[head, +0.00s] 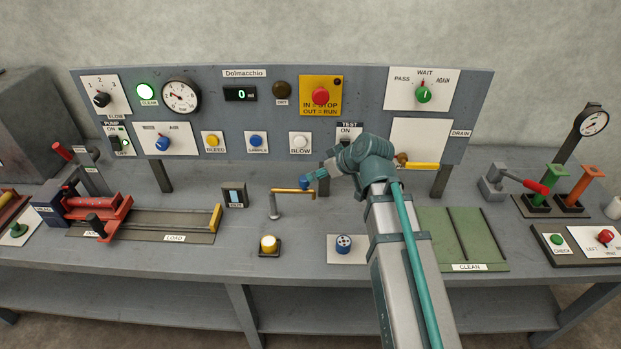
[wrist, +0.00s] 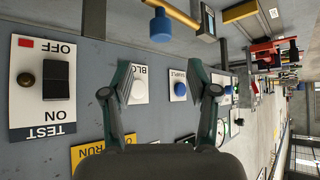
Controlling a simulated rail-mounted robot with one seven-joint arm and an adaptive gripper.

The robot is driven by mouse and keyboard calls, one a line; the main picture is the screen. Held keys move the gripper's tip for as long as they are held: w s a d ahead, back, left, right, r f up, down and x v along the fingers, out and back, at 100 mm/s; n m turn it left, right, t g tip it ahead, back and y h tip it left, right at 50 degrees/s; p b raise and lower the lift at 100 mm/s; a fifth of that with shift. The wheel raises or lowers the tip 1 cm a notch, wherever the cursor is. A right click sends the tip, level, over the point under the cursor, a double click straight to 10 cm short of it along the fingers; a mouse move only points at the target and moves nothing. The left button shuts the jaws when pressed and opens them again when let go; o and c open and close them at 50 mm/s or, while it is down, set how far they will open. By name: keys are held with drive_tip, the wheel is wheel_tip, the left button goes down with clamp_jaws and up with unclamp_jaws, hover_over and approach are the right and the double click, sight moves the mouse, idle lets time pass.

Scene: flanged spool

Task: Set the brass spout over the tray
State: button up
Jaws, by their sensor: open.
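The brass spout (head: 292,191) is a thin horizontal tube on an upright grey post, pointing right in the head view. A blue knob (head: 306,183) stands at its free end. In the wrist view the spout (wrist: 180,13) crosses the top, with the blue knob (wrist: 160,27) below it. My gripper (head: 319,176) is just right of the knob; in the wrist view its fingers (wrist: 158,74) are open and empty, with the knob ahead of the gap, apart from both. A green two-section tray (head: 461,236), labelled CLEAN, lies to the right, partly behind my arm.
The upright control panel (head: 210,92) stands close behind the gripper, with BLOW (head: 300,141) and SAMPLE (head: 257,141) buttons. A yellow bar (head: 422,166) juts out right of my wrist.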

sight(304, 178)
drive_tip(key=p+x, duration=0.3)
drive_tip(key=x, duration=0.7)
drive_tip(key=shift+w+a+f, duration=0.1)
drive_tip(key=shift+a+f, duration=0.05)
clamp_jaws()
